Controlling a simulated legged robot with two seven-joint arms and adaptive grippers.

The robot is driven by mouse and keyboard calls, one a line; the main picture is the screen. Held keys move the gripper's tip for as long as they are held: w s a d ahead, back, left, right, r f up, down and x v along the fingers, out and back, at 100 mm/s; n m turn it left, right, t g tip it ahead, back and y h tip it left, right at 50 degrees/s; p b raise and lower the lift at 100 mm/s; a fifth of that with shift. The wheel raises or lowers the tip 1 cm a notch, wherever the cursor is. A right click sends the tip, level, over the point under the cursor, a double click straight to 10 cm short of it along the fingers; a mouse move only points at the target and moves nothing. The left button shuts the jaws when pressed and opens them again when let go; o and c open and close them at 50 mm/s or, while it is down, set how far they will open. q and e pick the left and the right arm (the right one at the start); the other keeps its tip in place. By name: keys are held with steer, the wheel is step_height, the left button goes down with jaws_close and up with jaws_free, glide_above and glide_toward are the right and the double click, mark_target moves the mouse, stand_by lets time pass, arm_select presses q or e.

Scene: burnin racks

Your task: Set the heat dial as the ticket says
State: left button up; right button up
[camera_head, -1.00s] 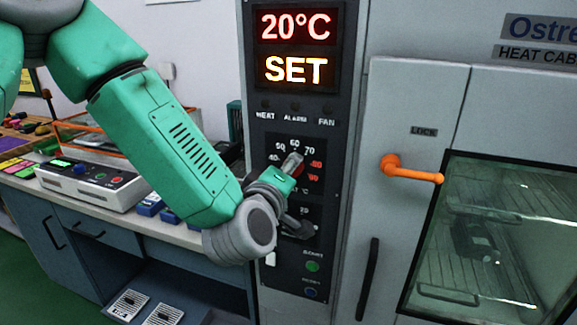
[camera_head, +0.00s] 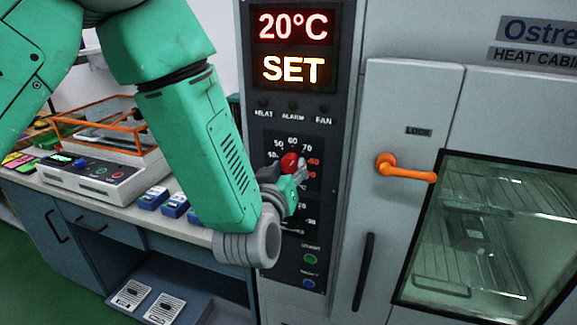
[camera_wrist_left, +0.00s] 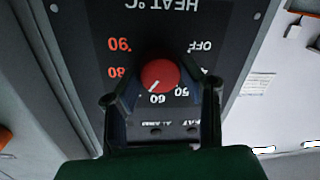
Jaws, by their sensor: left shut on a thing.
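The red heat dial (camera_head: 289,162) sits on the dark control panel of the heat cabinet, within a printed scale. My left gripper (camera_head: 293,180) is shut on it, with one finger on each side. In the left wrist view the scale is upside down, and the dial (camera_wrist_left: 159,75) has a white mark that points close to 60. The display (camera_head: 292,47) reads 20°C and SET. I cannot make out a readable ticket.
A lower dial is mostly hidden behind my gripper. A green button (camera_head: 310,259) and a blue button (camera_head: 308,283) are below it. An orange lock handle (camera_head: 400,168) is at the right. A bench (camera_head: 130,207) with instruments stands at the left.

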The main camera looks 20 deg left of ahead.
arm_select(q)
steer(key=shift+s+d+f+m, duration=0.1)
steer(key=shift+f+m, duration=0.25)
steer(key=shift+m, duration=0.35)
steer(key=o, duration=1)
steer(key=shift+o, duration=0.7)
steer(key=shift+r, duration=0.1)
steer(key=shift+s+r, duration=0.1)
steer(key=shift+s, duration=0.05)
steer(key=s, duration=1.1)
steer(key=shift+s+d, duration=0.15)
steer(key=shift+d, duration=0.1)
